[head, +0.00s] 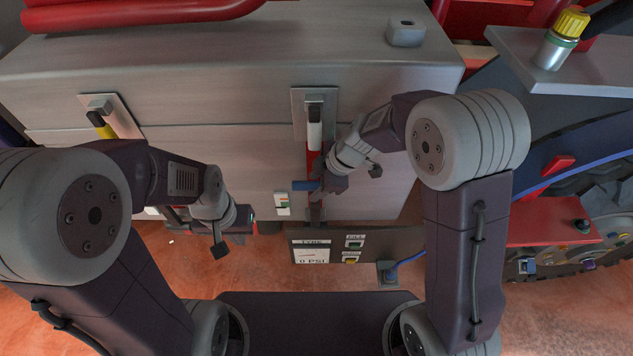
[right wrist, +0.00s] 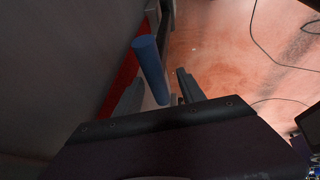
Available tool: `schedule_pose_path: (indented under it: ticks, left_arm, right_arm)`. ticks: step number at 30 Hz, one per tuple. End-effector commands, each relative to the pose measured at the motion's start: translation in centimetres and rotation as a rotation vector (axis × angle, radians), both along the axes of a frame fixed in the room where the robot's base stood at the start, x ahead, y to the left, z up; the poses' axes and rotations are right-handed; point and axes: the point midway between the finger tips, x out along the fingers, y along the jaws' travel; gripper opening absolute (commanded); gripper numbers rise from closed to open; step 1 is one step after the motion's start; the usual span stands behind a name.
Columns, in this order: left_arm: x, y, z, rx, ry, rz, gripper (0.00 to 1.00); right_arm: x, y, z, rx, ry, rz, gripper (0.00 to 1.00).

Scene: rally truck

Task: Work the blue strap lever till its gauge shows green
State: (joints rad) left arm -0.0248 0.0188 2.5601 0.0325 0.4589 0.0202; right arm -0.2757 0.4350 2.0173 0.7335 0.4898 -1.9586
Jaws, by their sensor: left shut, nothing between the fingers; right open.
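The blue strap lever's blue handle (head: 304,185) sticks out to the left at the lower end of a red strap on the grey box front. In the right wrist view the blue handle (right wrist: 150,68) is a cylinder standing between the fingers of my right gripper (right wrist: 158,84). That gripper (head: 322,183) is open, with a finger on either side of the handle. A small white gauge (head: 283,203) with a greenish patch is left of the strap; its reading is too small to tell. My left gripper (head: 242,222) is shut and empty, low and left of the gauge.
A second strap with a yellow lever (head: 103,125) is on the box front at left. A panel (head: 335,250) reading 0 PSI sits below. A yellow-capped bottle (head: 562,40) stands on a shelf at upper right. A red tray (head: 550,220) is at right.

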Motion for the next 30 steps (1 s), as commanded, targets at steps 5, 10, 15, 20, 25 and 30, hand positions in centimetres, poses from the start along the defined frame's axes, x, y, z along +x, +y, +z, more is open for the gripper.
schedule_pose_path:
  ticks: [5, 10, 15, 20, 25, 30]
  left_arm:
    - [0.0, 0.0, -0.02, 0.0, 0.0, 0.0, 0.0]
    - [0.0, 0.0, -0.03, 0.0, 0.0, 0.0, 0.0]
    - [0.0, 0.0, -0.03, 0.0, 0.0, 0.0, 0.0]
    - [0.01, 0.0, -0.02, 0.0, 0.0, 0.0, 0.0]
    - [0.0, 0.0, -0.02, 0.0, 0.0, 0.0, 0.0]
    - [0.0, 0.0, -0.03, 0.0, 0.0, 0.0, 0.0]
  right_arm:
    - [0.0, -0.01, 0.02, 0.0, 0.0, 0.0, 0.22]
    - [-0.04, 0.0, 0.0, 0.0, 0.001, 0.0, 0.0]
    - [-0.09, 0.0, -0.01, 0.0, 0.003, 0.001, 0.0]
    - [-0.13, 0.0, -0.02, 0.0, 0.004, 0.001, 0.0]
    - [-0.15, 0.0, -0.03, 0.0, 0.005, 0.001, 0.0]
    - [-0.16, 0.0, -0.03, 0.0, 0.005, 0.001, 0.0]
